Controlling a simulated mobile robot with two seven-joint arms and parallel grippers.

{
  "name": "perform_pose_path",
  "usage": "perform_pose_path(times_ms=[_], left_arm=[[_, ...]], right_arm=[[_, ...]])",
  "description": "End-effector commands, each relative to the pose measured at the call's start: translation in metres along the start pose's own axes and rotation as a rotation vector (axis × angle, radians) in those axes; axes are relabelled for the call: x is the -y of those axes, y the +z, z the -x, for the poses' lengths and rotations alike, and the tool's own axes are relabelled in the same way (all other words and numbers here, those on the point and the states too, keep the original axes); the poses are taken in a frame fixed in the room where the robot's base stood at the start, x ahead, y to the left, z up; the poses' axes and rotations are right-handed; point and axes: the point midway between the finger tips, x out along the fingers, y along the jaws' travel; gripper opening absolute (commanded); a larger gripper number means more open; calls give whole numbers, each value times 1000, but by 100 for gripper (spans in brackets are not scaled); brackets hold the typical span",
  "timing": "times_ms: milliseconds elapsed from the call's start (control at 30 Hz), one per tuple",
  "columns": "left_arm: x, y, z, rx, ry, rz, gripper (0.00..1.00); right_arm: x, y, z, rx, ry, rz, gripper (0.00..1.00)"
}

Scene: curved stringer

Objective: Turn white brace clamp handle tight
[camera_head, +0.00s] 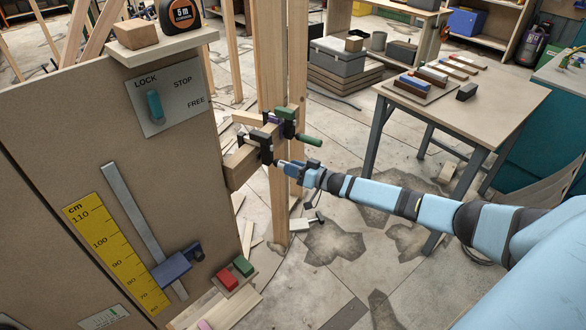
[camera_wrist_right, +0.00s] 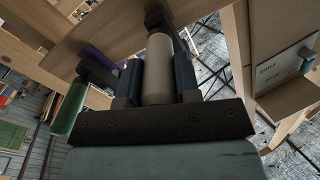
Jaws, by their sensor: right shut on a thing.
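In the right wrist view, the white clamp handle (camera_wrist_right: 158,68) is a pale cylinder standing between the two dark blue fingers of my right gripper (camera_wrist_right: 158,85). The gripper is shut on it, with a finger along each side. A dark clamp part sits at the handle's far end, close to a wooden beam. In the head view, my right gripper (camera_head: 284,164) reaches in from the right to the black clamp (camera_head: 262,145) on the wooden brace. The fingers hide most of the handle there. My left gripper is not in view.
A clamp with a green handle (camera_head: 309,140) sits just above my right gripper; its handle also shows in the right wrist view (camera_wrist_right: 68,108). An upright post (camera_head: 272,60) stands behind. A panel with a lever (camera_head: 154,106) stands left. A workbench (camera_head: 500,115) is at right.

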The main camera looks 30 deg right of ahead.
Motion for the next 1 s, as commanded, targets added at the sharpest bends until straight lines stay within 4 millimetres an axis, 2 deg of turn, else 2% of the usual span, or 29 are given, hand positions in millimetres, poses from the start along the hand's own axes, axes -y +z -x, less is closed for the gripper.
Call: perform_pose_path(times_ms=[400, 1000], left_arm=[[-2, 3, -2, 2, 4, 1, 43], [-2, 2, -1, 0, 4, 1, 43]], right_arm=[[-1, 0, 0, 1, 0, -235, 7], [-1, 1, 0, 1, 0, -288, 7]])
